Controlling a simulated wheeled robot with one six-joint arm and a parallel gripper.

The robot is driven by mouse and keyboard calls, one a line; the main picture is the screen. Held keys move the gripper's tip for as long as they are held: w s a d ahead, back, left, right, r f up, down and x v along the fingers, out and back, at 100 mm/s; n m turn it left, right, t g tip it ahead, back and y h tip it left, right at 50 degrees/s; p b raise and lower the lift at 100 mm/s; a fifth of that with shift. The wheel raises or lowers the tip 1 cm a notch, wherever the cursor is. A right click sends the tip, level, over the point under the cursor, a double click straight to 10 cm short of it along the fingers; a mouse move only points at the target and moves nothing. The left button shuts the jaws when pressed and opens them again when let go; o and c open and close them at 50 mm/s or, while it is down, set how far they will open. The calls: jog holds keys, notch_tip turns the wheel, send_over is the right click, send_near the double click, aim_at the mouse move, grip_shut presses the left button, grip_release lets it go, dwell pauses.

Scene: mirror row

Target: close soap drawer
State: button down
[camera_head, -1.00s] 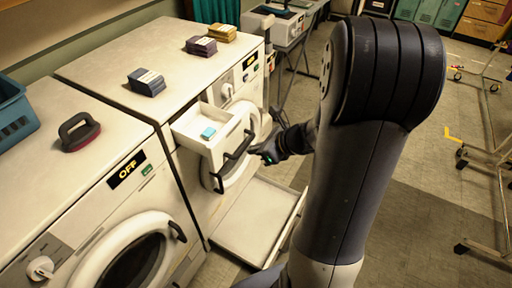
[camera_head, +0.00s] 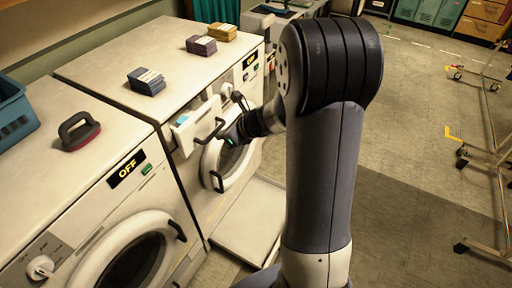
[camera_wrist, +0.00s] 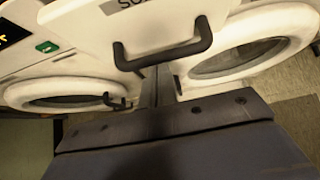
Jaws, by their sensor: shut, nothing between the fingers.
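The soap drawer (camera_head: 186,139) is a white drawer in the upper front of the second washer. It stands out a short way, and a light-blue piece (camera_head: 182,120) shows at its top. Its dark bar handle (camera_head: 211,132) also shows in the wrist view (camera_wrist: 163,54), below partly cut-off lettering on the white front (camera_wrist: 150,22). My gripper (camera_head: 229,139) is shut and empty, close in front of the handle. In the wrist view its fingers (camera_wrist: 158,88) lie just below the handle; I cannot tell whether they touch.
The washer's round door (camera_head: 228,170) is below the drawer. A low white platform (camera_head: 250,215) juts out at floor level. Stacked packs (camera_head: 146,81) and a dark-handled brush (camera_head: 79,131) lie on the tops. The floor to the right is open up to a metal rack (camera_head: 495,150).

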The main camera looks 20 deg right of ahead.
aim_at(205, 128)
jog(key=w+a, duration=0.1)
jog(key=w, duration=0.1)
jog(key=w+a, duration=0.2)
jog(key=shift+w+a, duration=0.2)
jog(key=shift+a, duration=0.05)
jog(key=shift+r+p, duration=0.1)
jog(key=shift+p, duration=0.2)
jog(key=shift+w, duration=0.1)
